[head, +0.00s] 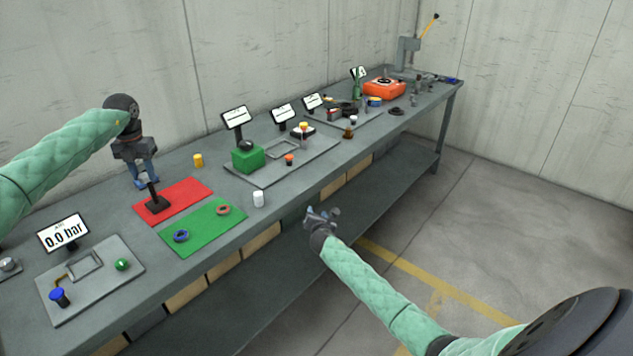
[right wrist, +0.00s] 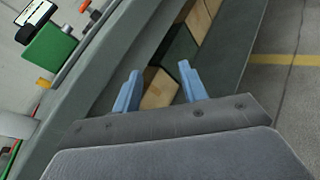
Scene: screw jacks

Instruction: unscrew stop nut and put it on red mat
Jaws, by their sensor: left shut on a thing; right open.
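A dark object (head: 156,204) with a square block at its foot and an upright stem shows at the red mat (head: 190,192). My left gripper (head: 147,184) is shut at the top of its stem, over the mat's left side; the small contact is hard to make out. I cannot tell which part is the stop nut, or whether the block touches the mat. My right gripper (head: 322,216) is open and empty, out beyond the bench's front edge; its two blue fingers are apart in the right wrist view (right wrist: 158,80).
A green mat (head: 190,243) with a blue ring (head: 181,236) and a brown ring (head: 223,210) lies in front of the red mat. A yellow cylinder (head: 198,160) and a white cylinder (head: 258,199) stand nearby. A grey tray (head: 110,292) is at the left.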

